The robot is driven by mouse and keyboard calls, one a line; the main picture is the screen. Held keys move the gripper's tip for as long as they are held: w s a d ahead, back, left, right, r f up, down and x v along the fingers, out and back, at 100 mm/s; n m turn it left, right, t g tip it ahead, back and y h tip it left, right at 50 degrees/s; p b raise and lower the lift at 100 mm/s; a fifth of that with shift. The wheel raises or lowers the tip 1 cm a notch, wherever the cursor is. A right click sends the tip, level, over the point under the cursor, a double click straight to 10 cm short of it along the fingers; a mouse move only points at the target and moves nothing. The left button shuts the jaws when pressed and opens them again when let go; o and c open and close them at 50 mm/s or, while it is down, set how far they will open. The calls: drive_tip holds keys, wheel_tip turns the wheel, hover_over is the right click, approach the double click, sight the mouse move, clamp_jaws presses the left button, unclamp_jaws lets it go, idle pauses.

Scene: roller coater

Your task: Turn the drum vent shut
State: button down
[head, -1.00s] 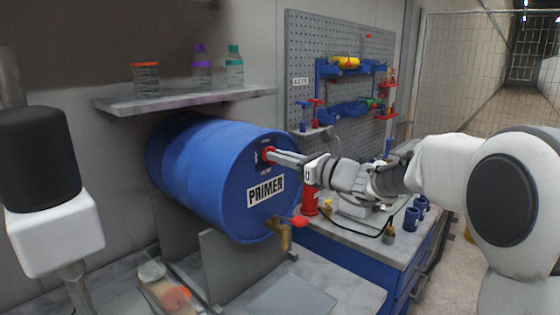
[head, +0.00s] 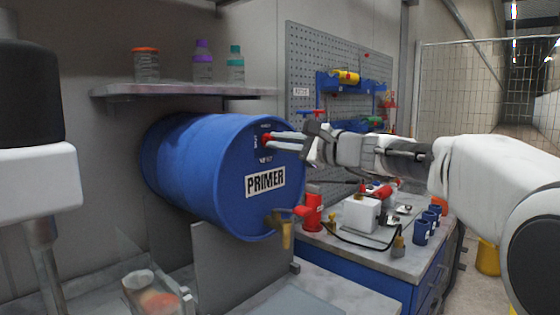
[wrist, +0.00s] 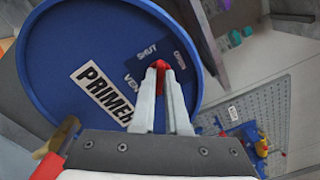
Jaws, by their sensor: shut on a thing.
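The blue drum (head: 205,165) lies on its side with a white PRIMER label on its end face. The red drum vent (head: 266,140) is high on that face; in the wrist view the red vent (wrist: 160,76) sits below the printed words SHUT and OPEN. My gripper (head: 274,138) reaches in from the right and is shut on the vent; in the wrist view the gripper's fingers (wrist: 161,82) lie on either side of it. The fingers partly hide the vent, so I cannot tell exactly which word it points to.
A brass tap (head: 285,230) with a red handle sticks out low on the drum face. A shelf (head: 180,92) with several bottles hangs above the drum. A workbench (head: 400,262) with blue cups and a red can stands at right, below a pegboard (head: 300,60).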

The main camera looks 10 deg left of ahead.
drive_tip(key=shift+f+n+b, duration=0.2)
drive_tip(key=shift+n+b, duration=3.3)
drive_tip(key=shift+n, duration=0.1)
drive_tip(key=c, duration=0.9)
unclamp_jaws()
drive_tip(key=b+v, duration=0.1)
drive_tip(key=v, duration=1.6)
drive_tip(key=shift+s+d, duration=0.1)
drive_tip(key=shift+d, duration=0.1)
